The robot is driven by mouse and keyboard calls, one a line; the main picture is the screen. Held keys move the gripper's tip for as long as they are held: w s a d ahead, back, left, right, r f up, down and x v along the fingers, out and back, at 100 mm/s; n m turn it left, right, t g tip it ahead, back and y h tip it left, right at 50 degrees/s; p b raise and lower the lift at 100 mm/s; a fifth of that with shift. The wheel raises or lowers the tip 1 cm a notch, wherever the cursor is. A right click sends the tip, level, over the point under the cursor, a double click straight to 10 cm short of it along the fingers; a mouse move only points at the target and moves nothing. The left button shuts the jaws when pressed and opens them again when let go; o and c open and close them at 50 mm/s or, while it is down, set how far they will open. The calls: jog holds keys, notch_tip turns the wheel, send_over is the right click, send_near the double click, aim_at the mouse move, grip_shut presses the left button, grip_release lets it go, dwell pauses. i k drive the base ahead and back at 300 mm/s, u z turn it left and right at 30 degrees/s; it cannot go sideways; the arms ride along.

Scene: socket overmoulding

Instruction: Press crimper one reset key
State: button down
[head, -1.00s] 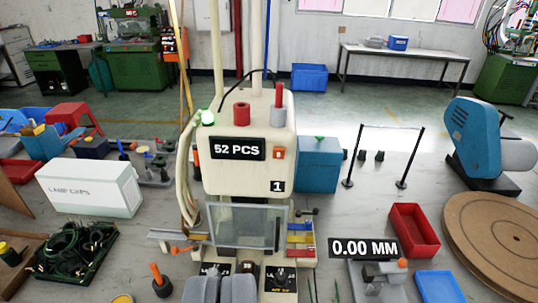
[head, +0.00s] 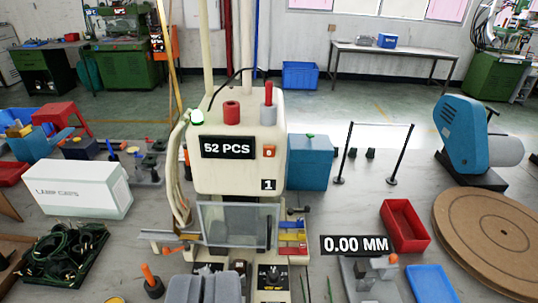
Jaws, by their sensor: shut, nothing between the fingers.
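Crimper one (head: 215,179) is the cream machine in the middle of the head view, marked with a black "1" plate. Its black display (head: 227,147) reads "52 PCS". A small orange key (head: 269,151) with a light mark sits on the front face, just right of the display; it appears to be the reset key. My gripper (head: 203,289) shows as two grey fingers at the bottom edge, side by side and shut with nothing held. It is low in the picture, below the clear guard and well below the key, not touching it.
A clear guard (head: 237,226) stands on the crimper's lower front. Hoses run down its left side. A white box (head: 80,188) and a tray of cables (head: 58,256) lie left. A "0.00 MM" gauge (head: 357,245), a red bin (head: 404,226) and a round board (head: 497,231) lie right.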

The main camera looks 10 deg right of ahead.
aim_at(268, 150)
jog(key=z, duration=0.65)
jog(key=k, duration=0.65)
jog(key=u, duration=0.45)
jog(key=i, duration=1)
jog(key=z, duration=0.05)
